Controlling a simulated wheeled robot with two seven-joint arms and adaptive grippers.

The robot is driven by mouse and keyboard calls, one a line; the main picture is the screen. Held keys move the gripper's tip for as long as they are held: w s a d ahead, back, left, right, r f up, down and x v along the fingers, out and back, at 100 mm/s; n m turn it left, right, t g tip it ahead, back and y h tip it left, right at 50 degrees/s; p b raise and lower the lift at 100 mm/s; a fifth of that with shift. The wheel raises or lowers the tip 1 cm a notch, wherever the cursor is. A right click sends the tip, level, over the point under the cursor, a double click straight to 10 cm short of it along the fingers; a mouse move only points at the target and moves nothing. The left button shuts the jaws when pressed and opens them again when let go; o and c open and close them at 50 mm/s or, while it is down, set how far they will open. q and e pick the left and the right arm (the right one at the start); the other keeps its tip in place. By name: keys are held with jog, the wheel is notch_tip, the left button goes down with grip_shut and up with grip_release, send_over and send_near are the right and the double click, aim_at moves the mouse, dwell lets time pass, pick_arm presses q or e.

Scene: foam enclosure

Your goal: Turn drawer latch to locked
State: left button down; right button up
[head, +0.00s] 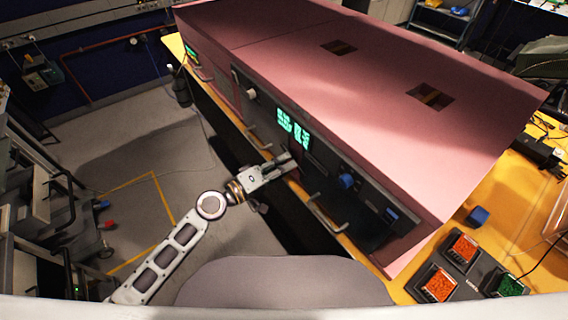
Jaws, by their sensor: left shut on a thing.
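A large pink foam enclosure (420,140) stands on an orange-yellow bench, its dark front panel (320,185) facing me. My left gripper (289,162) reaches in from the lower left to the panel, below the green displays. Its fingers are shut on a small part at the panel front, which appears to be the drawer latch. The fingers mostly hide that part, so its angle cannot be told. My right gripper is not in view.
Green displays (294,130), a blue knob (347,181) and a grey handle (328,217) lie near the gripper. Button boxes (464,247) sit on the bench (498,211) at right. The floor (110,150) at left is mostly clear.

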pick_arm(q)
jog(key=shift+n+p, duration=0.3)
jog(key=shift+n, duration=1.4)
jog(key=c, duration=1.5)
grip_release()
jog(key=shift+v, duration=5.95)
jog(key=shift+w+a, duration=0.1)
